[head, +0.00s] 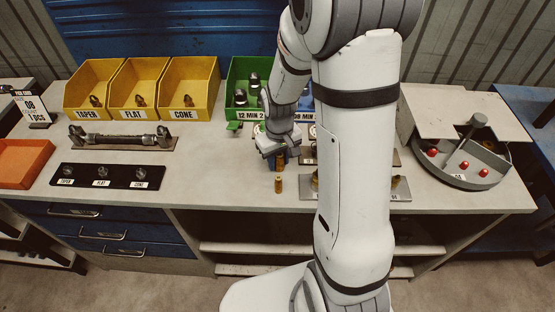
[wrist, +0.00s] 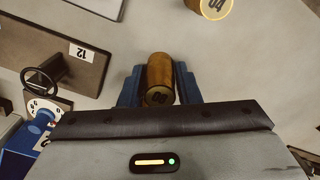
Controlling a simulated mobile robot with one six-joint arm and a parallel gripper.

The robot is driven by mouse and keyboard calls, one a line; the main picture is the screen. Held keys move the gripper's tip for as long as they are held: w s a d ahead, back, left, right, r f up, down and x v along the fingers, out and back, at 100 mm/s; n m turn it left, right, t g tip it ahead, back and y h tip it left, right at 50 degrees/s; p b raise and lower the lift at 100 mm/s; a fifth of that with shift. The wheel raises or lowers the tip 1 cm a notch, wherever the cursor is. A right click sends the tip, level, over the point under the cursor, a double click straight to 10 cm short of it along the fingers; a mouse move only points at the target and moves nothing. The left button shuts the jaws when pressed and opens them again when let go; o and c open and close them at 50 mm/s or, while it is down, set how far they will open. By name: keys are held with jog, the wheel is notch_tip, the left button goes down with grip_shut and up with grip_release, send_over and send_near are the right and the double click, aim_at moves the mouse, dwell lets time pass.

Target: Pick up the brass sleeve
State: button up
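A brass sleeve (wrist: 160,76), its end face marked with what looks like 08, sits between the two blue fingers of my gripper (wrist: 160,88) in the wrist view. The fingers lie close against both its sides with no clear gap. In the head view my gripper (head: 279,152) is low over the middle of the bench, with a brass piece (head: 279,165) just below it. I cannot tell whether the held sleeve touches the bench. A second brass sleeve (wrist: 211,6), marked 04, stands apart; it also shows nearer the front edge (head: 279,185).
Yellow bins (head: 140,88) and a green bin (head: 243,85) stand at the back. A black tray (head: 110,177) lies front left, a round dish with red-topped pieces (head: 462,165) at right. A blue device with a handwheel (wrist: 42,82) and a plate labelled 12 (wrist: 50,50) are left of my gripper.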

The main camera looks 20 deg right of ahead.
jog(key=c, duration=0.6)
jog(key=shift+o, duration=0.2)
